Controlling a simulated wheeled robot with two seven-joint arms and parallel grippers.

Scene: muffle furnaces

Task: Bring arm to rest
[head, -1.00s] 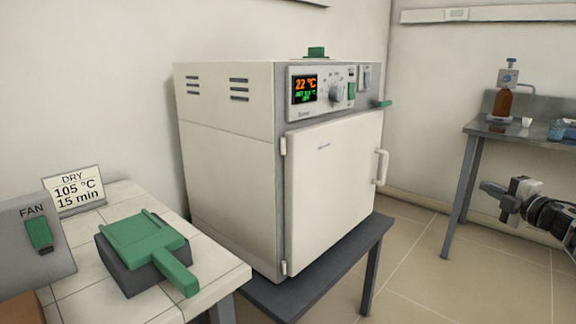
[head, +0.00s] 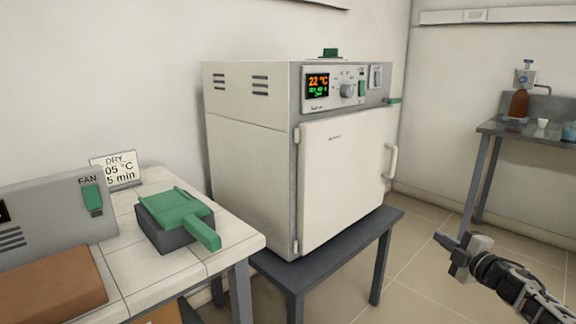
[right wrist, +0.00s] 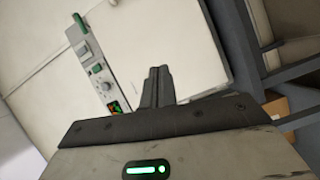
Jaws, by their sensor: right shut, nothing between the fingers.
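My right gripper (head: 447,240) is at the lower right of the head view, in the air to the right of the furnace and apart from it. In the right wrist view its two fingers (right wrist: 158,72) are together with nothing between them. The white furnace (head: 250,150) stands on a dark stand, and its door (head: 345,175) is closed. Its display (head: 318,86) reads 22 °C in orange. My left gripper is in neither current view.
A tiled bench (head: 150,262) at left carries a green-handled block (head: 175,212), a DRY sign (head: 117,170) and a grey FAN box (head: 50,210). A side table (head: 500,130) with a brown bottle (head: 520,103) stands at far right. Floor between is open.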

